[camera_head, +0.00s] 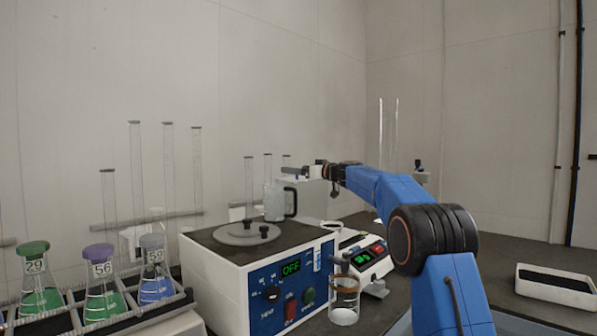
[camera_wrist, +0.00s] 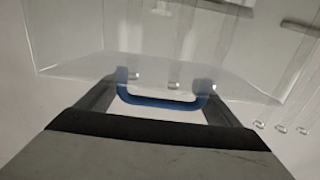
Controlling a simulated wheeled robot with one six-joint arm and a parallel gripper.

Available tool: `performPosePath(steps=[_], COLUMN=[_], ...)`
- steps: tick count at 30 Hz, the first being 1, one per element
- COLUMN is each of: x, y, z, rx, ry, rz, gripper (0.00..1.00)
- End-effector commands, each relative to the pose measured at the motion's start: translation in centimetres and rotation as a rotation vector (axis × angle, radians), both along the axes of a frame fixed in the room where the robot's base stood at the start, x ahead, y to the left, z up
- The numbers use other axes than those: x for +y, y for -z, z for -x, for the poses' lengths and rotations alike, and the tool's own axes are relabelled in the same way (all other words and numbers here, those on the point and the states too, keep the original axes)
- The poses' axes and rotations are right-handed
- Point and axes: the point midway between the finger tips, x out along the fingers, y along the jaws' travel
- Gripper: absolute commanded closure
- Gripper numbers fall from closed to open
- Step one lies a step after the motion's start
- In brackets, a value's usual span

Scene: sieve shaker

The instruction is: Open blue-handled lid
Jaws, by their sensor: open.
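The blue handle (camera_wrist: 160,101) shows in the wrist view, fixed to a clear, see-through lid (camera_wrist: 90,66). My gripper (camera_wrist: 165,80) is open, with one finger at each end of the handle and the handle's bar lying between them. I cannot tell whether the fingers touch it. In the head view my gripper (camera_head: 284,172) is at the end of my blue arm, high over the white machine, and I cannot make out the lid or its blue handle there.
The white machine (camera_head: 216,277) has a blue panel reading OFF. A jug with a dark handle (camera_head: 274,203) shows below my gripper. A beaker (camera_head: 344,300) and a small device with a green display (camera_head: 369,256) stand at its right. Flasks (camera_head: 102,290) fill a rack at left.

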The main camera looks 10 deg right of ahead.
Motion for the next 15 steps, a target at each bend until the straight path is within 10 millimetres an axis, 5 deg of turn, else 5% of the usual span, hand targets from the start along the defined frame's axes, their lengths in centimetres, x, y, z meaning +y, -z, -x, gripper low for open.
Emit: performPosePath(steps=[3, 9, 15], x=[-0.02, -0.06, -0.56], y=[0.00, -0.02, -0.30], z=[0.01, 0.02, 0.60], rx=[0.000, 0.000, -0.001], ry=[0.000, 0.001, 0.002], rz=[0.000, 0.000, 0.000], gripper=[0.14, 0.62, 0.62])
